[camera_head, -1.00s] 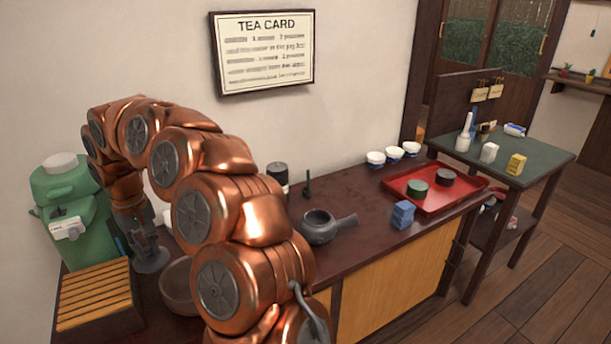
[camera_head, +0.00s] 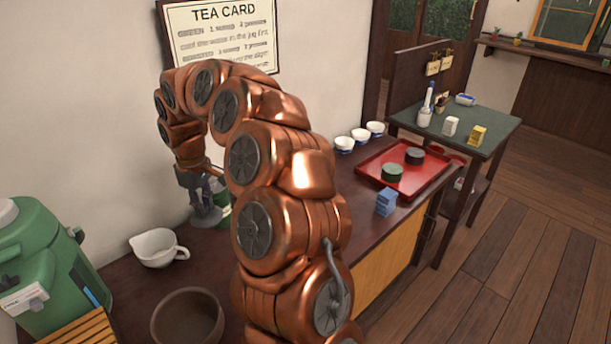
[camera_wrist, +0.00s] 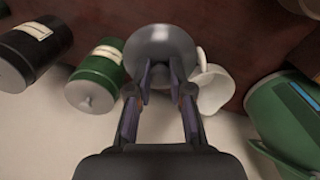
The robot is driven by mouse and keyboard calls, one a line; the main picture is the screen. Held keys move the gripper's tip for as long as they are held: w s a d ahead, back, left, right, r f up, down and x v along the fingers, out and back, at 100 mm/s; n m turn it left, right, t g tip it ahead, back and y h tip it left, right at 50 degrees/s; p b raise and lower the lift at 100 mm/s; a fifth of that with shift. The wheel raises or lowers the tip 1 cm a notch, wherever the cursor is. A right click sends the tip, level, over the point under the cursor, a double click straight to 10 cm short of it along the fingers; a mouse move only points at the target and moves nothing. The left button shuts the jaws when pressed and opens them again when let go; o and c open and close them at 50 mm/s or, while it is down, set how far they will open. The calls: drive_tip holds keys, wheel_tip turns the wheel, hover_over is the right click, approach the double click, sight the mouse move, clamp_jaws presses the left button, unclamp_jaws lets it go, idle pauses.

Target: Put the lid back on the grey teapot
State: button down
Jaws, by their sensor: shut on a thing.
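My gripper (camera_head: 205,200) is at the back of the counter, left of the big bend of my arm. In the wrist view, my gripper (camera_wrist: 160,88) is shut on the knob of a round grey lid (camera_wrist: 160,42). The lid also shows below the fingers in the head view (camera_head: 207,218). The lid is held over the counter, beside the white jug (camera_head: 157,248) and a green canister (camera_wrist: 97,75). The grey teapot is not visible now; my arm covers that part of the counter in the head view.
A black canister (camera_wrist: 35,52) stands beside the green one. A brown bowl (camera_head: 187,318) and a green dispenser (camera_head: 45,260) are at the front left. A red tray (camera_head: 425,178) with two round pieces, a blue box (camera_head: 386,202) and white cups (camera_head: 360,136) are to the right.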

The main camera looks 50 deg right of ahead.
drive_tip(key=s+d+r+n+p, duration=0.3)
drive_tip(key=s+d+n+p, duration=0.4)
drive_tip(key=s+d, duration=1.05)
wheel_tip(320, 180, down, 6)
drive_tip(key=w+d+b, duration=0.1)
drive_tip(key=b, duration=0.2)
drive_tip(key=shift+w+d+n, duration=0.15)
drive_tip(key=shift+d+n, duration=0.15)
drive_tip(key=shift+f+b, duration=0.25)
drive_tip(key=shift+b, duration=0.1)
idle(1.6)
idle(0.3)
drive_tip(key=shift+c, duration=2.4)
unclamp_jaws()
drive_tip(key=shift+r, duration=0.15)
wheel_tip(320, 180, up, 7)
drive_tip(key=p, duration=0.2)
drive_tip(key=shift+p, duration=0.3)
